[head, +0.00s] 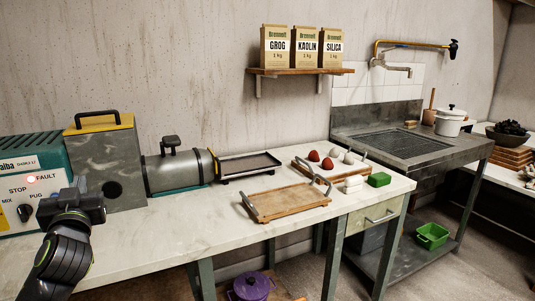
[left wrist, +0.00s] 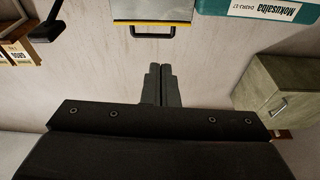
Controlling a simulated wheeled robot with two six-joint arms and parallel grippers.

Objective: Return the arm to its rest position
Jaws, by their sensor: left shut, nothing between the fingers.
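My left arm comes in at the lower left of the head view, with its gripper (head: 78,190) raised in front of the teal machine (head: 30,150). In the left wrist view its two dark fingers (left wrist: 160,70) lie together with nothing between them. Both fingers are clear of any object there. My right gripper shows in neither view.
The grey box with a yellow top (head: 106,165) stands beside the machine, then a metal barrel (head: 178,171). A wooden tray (head: 285,203) lies on the white counter (head: 180,232). A wooden cabinet (left wrist: 280,90) shows in the left wrist view. The counter's front is bare.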

